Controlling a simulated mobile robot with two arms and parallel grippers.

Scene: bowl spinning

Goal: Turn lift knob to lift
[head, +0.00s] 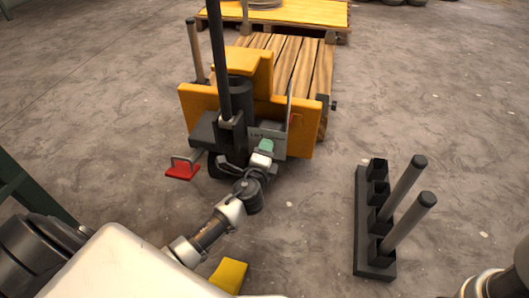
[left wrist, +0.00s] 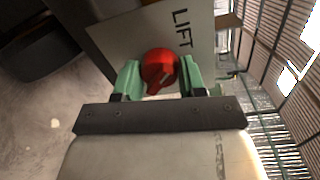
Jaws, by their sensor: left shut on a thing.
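In the head view my left gripper (head: 264,148) is at the grey panel on the front of the orange lifting machine (head: 192,98), and hides the knob. My right gripper is out of view.
A wooden pallet (head: 318,66) lies behind the machine's orange front. A red pedal (head: 182,171) sticks out at its lower left. A black rack (head: 362,240) with two upright grey rods stands on the right floor. A yellow block (head: 229,275) lies near the bottom.

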